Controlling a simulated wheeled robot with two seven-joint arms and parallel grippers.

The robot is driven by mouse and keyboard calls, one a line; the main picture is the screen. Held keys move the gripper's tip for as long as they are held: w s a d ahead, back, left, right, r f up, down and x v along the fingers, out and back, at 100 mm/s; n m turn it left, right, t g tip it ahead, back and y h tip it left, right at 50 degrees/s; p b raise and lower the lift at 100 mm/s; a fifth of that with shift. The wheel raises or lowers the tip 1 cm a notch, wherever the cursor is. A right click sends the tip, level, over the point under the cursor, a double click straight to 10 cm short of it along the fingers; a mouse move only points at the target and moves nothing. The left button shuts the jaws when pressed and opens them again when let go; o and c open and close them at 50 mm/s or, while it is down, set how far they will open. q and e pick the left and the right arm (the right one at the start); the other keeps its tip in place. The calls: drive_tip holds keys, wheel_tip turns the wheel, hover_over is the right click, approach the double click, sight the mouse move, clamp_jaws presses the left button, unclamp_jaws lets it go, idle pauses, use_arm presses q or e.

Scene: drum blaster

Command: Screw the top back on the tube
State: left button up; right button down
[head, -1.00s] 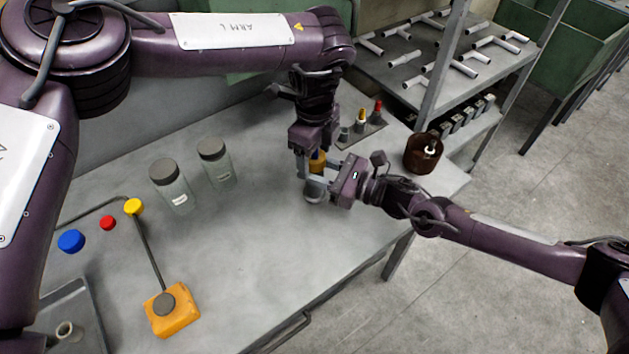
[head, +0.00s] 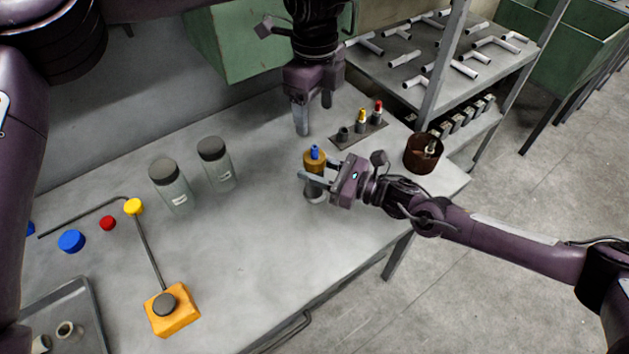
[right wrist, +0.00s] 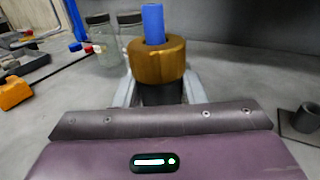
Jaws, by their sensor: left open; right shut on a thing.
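The tube (head: 314,195) stands upright at the work table's right half. A brass-coloured top (head: 314,162) with a blue tip (head: 315,151) sits on its upper end. In the right wrist view the brass top (right wrist: 157,62) rests level over the dark tube (right wrist: 161,94), the blue tip (right wrist: 153,23) rising from it; I cannot tell how tight it is. My right gripper (head: 309,183) is shut on the tube below the top, partly hiding it. My left gripper (head: 314,112) is open and empty, pointing down above and behind the top, apart from it.
A small rack (head: 358,136) with yellow- and red-tipped pieces stands close behind the tube. A brown pot (head: 423,154) is to the right. Two lidded jars (head: 217,165) and an orange box (head: 171,312) with a button are left. The table's front middle is clear.

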sight(323, 172)
drive_tip(key=c, duration=0.8)
unclamp_jaws()
use_arm(q)
drive_tip(key=shift+f+b, duration=0.85)
use_arm(e)
drive_tip(key=v, duration=0.7)
drive_tip(key=shift+f, duration=0.1)
drive_tip(key=shift+s+d, duration=0.2)
drive_tip(key=shift+d, duration=0.2)
